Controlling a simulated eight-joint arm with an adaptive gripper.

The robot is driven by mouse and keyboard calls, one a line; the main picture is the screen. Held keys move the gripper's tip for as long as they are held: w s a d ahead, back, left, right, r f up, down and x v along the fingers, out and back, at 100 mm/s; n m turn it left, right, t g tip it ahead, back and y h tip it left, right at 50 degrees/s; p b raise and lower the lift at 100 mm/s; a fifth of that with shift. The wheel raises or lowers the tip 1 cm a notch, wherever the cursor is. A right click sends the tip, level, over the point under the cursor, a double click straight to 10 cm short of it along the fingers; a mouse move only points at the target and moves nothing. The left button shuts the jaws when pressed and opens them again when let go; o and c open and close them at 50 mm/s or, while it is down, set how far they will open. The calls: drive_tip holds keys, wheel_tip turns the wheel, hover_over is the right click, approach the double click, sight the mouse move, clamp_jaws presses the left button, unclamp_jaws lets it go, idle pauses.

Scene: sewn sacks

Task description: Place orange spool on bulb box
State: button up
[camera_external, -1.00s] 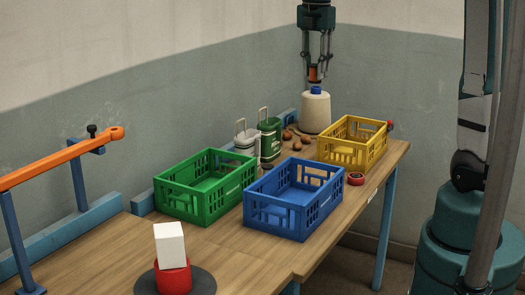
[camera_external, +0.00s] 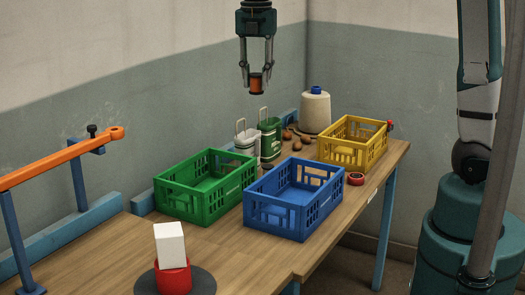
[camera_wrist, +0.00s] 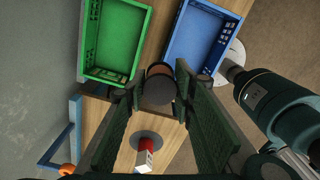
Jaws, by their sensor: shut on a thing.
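The orange spool (camera_external: 257,85) has dark ends and hangs upright between the fingertips of my gripper (camera_external: 257,80), which is shut on it. It is held in the air above the back of the table, over the canisters. In the wrist view the spool (camera_wrist: 159,83) sits between the two fingers of my gripper (camera_wrist: 158,92), its dark end toward the camera. A plain white box (camera_external: 170,244), probably the bulb box, stands upright and slightly tilted in a red round holder (camera_external: 173,278) at the front. The white box also shows in the wrist view (camera_wrist: 143,160).
A green crate (camera_external: 167,197), a blue crate (camera_external: 260,215) and a yellow crate (camera_external: 340,153) stand on the table (camera_external: 225,250). Canisters (camera_external: 269,142) and a white jug (camera_external: 315,112) are behind. An orange bar (camera_external: 60,161) rises at left.

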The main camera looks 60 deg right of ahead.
drive_tip(key=a+n+p, duration=0.3)
drive_tip(key=a+n, duration=0.2)
drive_tip(key=a, duration=2.4)
drive_tip(key=s+a+n+p, duration=0.25)
drive_tip(key=s+a, duration=0.25)
drive_tip(key=a, duration=0.7)
drive_tip(key=s+a+n+p, duration=0.1)
drive_tip(key=s+a+n, duration=0.3)
drive_tip(key=a, duration=0.9)
drive_tip(key=shift+m, duration=0.65)
drive_tip(key=shift+s+d+f, duration=0.1)
drive_tip(key=shift+s+f, duration=0.05)
drive_tip(key=shift+f, duration=1.15)
drive_tip(key=shift+s+d+f, duration=0.1)
drive_tip(key=shift+s+f, duration=0.05)
drive_tip(key=shift+f, duration=1.15)
drive_tip(key=shift+f, duration=0.1)
drive_tip(key=shift+f, duration=2.8)
